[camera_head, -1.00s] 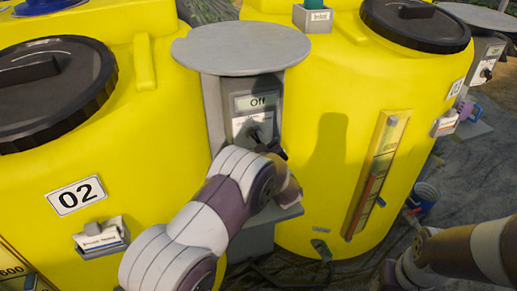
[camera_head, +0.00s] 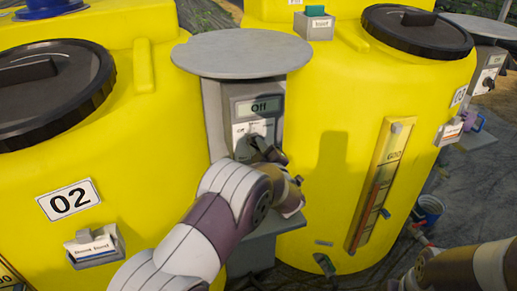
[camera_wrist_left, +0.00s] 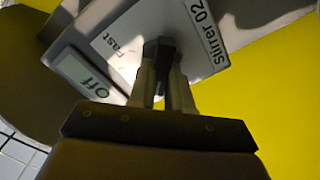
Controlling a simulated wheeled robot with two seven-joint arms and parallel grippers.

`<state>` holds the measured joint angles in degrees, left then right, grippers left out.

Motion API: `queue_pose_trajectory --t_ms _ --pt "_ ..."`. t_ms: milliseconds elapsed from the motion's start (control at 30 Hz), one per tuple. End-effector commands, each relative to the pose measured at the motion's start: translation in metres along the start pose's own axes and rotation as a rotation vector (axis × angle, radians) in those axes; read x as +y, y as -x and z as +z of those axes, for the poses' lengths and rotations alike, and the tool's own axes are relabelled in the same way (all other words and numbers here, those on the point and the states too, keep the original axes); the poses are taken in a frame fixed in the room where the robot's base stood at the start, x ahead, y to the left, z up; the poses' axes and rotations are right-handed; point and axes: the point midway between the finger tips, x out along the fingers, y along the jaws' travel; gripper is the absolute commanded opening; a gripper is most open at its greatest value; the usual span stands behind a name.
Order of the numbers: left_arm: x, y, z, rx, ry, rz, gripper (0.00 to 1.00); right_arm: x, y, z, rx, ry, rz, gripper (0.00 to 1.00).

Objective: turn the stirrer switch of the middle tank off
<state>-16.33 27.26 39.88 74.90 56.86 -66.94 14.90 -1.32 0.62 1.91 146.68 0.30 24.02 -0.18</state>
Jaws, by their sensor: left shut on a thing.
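The stirrer control box (camera_head: 215,110) stands under a round grey plate between two yellow tanks. Its display (camera_head: 259,107) reads "Off". The left wrist view shows the label "Stirrer 02" (camera_wrist_left: 202,28) and the word "Fast" on the panel. The dark switch knob (camera_wrist_left: 158,48) sits on this panel. My left gripper (camera_wrist_left: 165,82) is shut on the knob, with one finger on each side of it. In the head view my left gripper (camera_head: 270,152) is at the panel, partly hidden by its own wrist. My right arm shows at the lower right, its gripper out of view.
The tank marked 02 (camera_head: 150,180) is at the left, and another yellow tank (camera_head: 320,200) with a level gauge (camera_head: 380,185) is close on the right. A grey shelf (camera_head: 275,226) juts out below the box. A blue bucket (camera_head: 428,212) stands further right.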

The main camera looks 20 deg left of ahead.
Motion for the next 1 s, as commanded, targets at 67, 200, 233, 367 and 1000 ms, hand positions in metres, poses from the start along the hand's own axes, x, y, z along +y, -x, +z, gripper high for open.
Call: queue_pose_trajectory --t_ms 67,200,233,367,1000 --pt "-0.002 0.001 0.002 -0.004 -0.001 -0.004 0.0 0.0 0.0 0.0 0.0 0.0 0.0 0.58" --pt "-0.002 0.001 0.002 -0.004 -0.001 -0.003 0.44 0.0 0.0 0.0 0.0 0.0 0.0 0.58" --pt "-0.002 0.001 0.002 -0.003 -0.001 -0.003 0.44 0.0 0.0 0.0 0.0 0.0 0.0 0.58" --pt "-0.001 0.0 0.001 -0.002 -0.001 -0.002 0.44 0.0 0.0 0.0 0.0 0.0 0.0 0.58" --pt "-0.001 0.115 0.002 -0.005 -0.001 0.0 0.44 0.0 -0.01 0.001 0.0 0.0 0.0 0.58"
